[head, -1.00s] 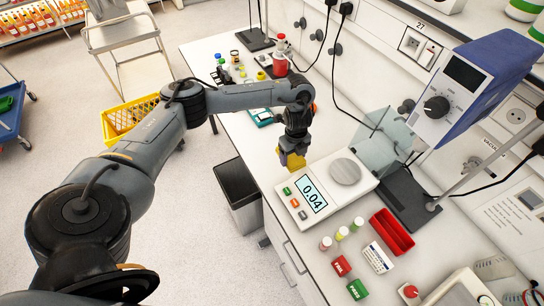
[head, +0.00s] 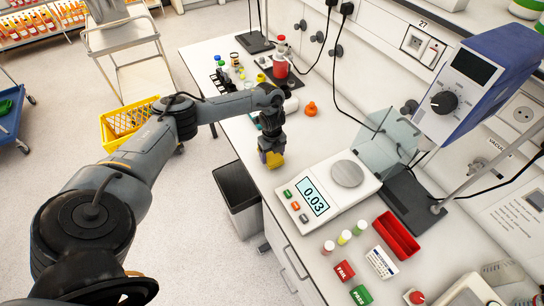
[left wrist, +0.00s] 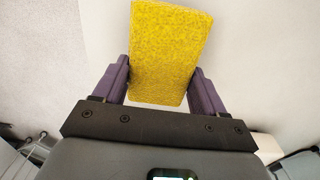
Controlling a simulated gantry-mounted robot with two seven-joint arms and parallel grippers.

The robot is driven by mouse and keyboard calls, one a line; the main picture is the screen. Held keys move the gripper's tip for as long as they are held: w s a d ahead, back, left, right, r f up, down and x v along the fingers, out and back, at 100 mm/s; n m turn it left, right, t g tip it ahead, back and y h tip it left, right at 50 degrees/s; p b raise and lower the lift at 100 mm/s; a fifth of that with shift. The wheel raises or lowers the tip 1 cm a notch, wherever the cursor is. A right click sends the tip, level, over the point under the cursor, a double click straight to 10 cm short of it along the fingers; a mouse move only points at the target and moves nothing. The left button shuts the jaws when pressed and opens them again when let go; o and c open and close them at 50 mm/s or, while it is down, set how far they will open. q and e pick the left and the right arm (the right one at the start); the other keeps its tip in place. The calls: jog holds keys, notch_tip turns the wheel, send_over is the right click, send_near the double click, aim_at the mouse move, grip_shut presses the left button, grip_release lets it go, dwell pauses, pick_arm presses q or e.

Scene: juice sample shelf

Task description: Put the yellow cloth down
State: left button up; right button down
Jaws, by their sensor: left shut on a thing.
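The yellow cloth (head: 274,160) is a thick, sponge-like block. It also fills the upper middle of the left wrist view (left wrist: 168,50), between two purple fingers. My left gripper (head: 271,157) is shut on it, pointing down over the white bench, near the bench's front edge and left of the scale. I cannot tell whether the cloth touches the bench. My right gripper is not in view.
A scale (head: 330,196) reading 0.03 stands to the right on the bench (head: 240,137). An orange object (head: 311,109) lies behind my gripper. A red tray (head: 397,235) and several small vials are at the lower right. A dark bin (head: 237,190) stands on the floor in front.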

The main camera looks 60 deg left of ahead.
pick_arm(q)
jog(key=shift+f, duration=0.9)
jog(key=shift+f, duration=0.15)
jog(key=o, duration=1.3)
jog(key=shift+o, duration=0.2)
